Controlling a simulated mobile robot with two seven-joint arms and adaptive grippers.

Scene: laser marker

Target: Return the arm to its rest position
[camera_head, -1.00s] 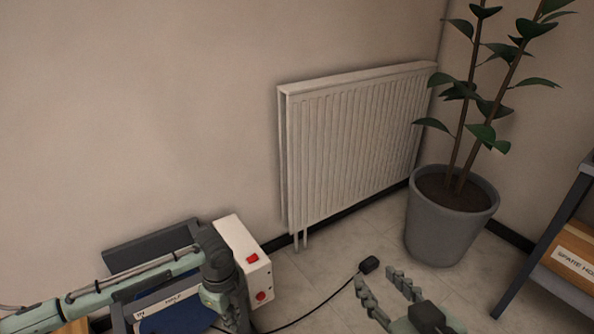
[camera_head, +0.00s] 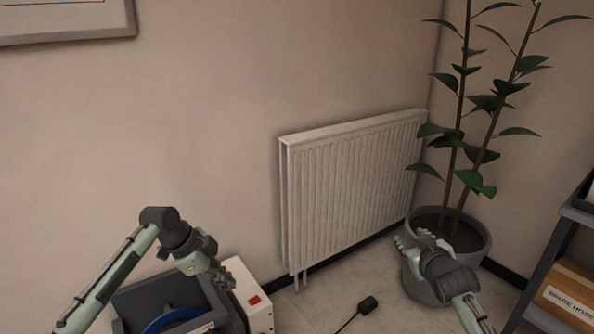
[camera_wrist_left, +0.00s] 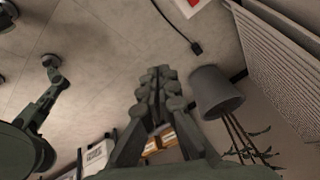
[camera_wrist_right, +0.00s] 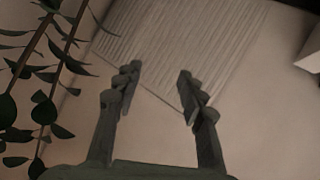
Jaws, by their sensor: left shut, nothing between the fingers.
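My left arm comes in from the left in the head view. Its gripper (camera_head: 226,274) hangs above and in front of the dark grey machine with a white box. In the left wrist view the left fingers (camera_wrist_left: 160,75) are together with nothing between them. My right gripper (camera_head: 408,240) is in front of the plant pot in the head view, its arm coming from the lower right. In the right wrist view the right fingers (camera_wrist_right: 158,78) stand apart, with nothing between them.
The dark grey machine (camera_head: 135,303) and the white box with a red button (camera_head: 250,292) are below my left arm. A radiator (camera_head: 350,190) is on the wall. A potted plant (camera_head: 483,238) stands in the corner, with a shelf (camera_head: 553,250) at right. A black plug (camera_head: 367,305) lies on the floor.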

